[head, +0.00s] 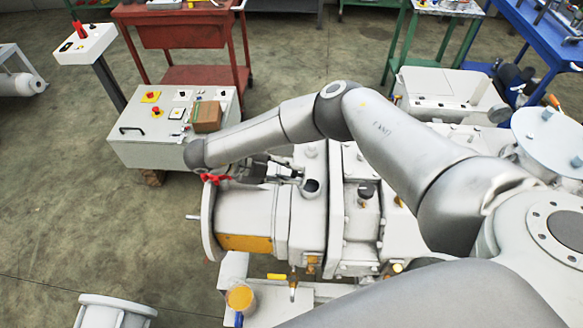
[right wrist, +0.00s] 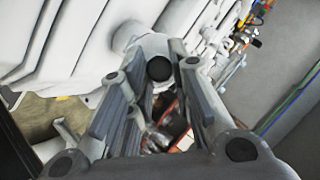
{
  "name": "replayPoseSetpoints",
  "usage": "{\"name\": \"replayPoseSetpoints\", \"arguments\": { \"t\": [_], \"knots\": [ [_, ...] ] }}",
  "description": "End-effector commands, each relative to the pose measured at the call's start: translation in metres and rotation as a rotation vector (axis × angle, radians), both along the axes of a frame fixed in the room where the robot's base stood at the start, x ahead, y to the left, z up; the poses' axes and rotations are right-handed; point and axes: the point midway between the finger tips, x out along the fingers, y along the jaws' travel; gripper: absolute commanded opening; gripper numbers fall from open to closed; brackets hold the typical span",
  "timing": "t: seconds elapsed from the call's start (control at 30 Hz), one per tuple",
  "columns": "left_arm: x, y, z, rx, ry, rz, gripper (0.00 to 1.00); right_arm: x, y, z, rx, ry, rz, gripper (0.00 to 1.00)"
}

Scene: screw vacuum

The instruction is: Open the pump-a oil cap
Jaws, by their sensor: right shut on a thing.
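The pump (head: 250,215) is a large light grey machine lying lengthwise in the middle of the head view. A short upright port (head: 312,187) with a dark round centre stands on its top. My right gripper (head: 291,174) reaches in from the left just beside this port. In the right wrist view, a dark round oil cap (right wrist: 159,68) sits between the fingertips of my right gripper (right wrist: 159,72), in front of a white part of the pump. The fingers are shut on the cap. Whether it is still seated is hard to tell. My left gripper is out of view.
A control box (head: 150,130) with buttons and a brown carton (head: 207,117) stands behind and left. A red handle (head: 215,178) is close below my right wrist. A red workbench (head: 185,32) is at the back.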

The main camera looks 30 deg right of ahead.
Motion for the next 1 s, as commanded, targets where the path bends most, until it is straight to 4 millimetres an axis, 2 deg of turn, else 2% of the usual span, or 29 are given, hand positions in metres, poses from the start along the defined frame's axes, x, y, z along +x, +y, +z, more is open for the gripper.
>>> {"name": "replayPoseSetpoints", "arguments": {
  "t": [0.27, 0.77, 0.8, 0.97, 1.0],
  "knots": [
    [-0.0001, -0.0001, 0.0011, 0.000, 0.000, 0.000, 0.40, 0.0048, 0.0036, -0.0002, -0.064, 0.030, 0.001, 0.00],
    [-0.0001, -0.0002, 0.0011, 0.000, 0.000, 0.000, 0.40, 0.0048, 0.0038, -0.0014, -0.075, 0.039, 0.001, 0.00],
    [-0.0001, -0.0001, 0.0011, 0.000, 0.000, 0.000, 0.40, 0.0048, 0.0038, -0.0014, -0.075, 0.039, 0.001, 0.21],
    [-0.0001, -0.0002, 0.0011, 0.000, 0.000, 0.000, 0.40, 0.0043, 0.0039, -0.0019, -0.075, 0.041, 0.000, 0.42],
    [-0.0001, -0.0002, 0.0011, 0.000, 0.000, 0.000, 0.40, 0.0040, 0.0039, -0.0022, -0.074, 0.042, 0.001, 0.43]
  ]
}}
